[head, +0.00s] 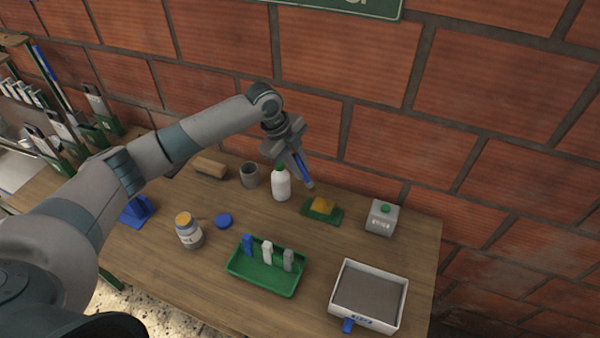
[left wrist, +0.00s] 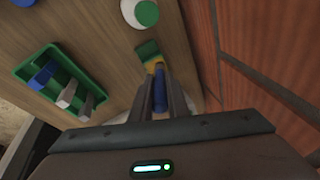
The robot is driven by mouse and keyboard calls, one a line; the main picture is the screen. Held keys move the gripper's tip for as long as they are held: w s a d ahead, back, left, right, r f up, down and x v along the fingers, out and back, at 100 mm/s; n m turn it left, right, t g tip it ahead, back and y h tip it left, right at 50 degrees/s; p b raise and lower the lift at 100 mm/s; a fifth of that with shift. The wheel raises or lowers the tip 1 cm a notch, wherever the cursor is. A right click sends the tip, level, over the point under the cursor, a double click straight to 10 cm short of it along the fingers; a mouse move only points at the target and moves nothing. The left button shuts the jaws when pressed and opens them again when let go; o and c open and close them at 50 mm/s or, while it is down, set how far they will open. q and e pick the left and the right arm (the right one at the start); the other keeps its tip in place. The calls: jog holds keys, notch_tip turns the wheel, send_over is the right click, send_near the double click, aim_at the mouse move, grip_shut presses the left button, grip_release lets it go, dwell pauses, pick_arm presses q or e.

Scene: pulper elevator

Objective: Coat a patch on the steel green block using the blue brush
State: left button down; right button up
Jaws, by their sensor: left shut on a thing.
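My left gripper (head: 292,148) is shut on a blue brush (head: 302,170), which points down and slightly right, above the back of the table. The brush also shows between the fingers in the left wrist view (left wrist: 160,92). A flat green piece (head: 333,216) with a yellow-orange lump on it lies right of the brush tip; it shows ahead of the fingers in the left wrist view (left wrist: 147,49). A grey block with a green top (head: 381,218) stands further right, apart from the brush. I cannot tell which is the steel green block. My right gripper is out of view.
A white bottle with a green cap (head: 281,184) stands beside the brush. A green tray (head: 262,285) holds blue, white and grey pieces. A labelled jar (head: 188,232), blue disc (head: 223,221), grey cup (head: 249,175) and white-rimmed tray (head: 395,324) surround. A brick wall (head: 365,120) rises behind.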

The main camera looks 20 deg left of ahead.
pick_arm(q)
jog(key=shift+r, duration=0.75)
jog(key=shift+r, duration=0.1)
jog(key=shift+r, duration=1.4)
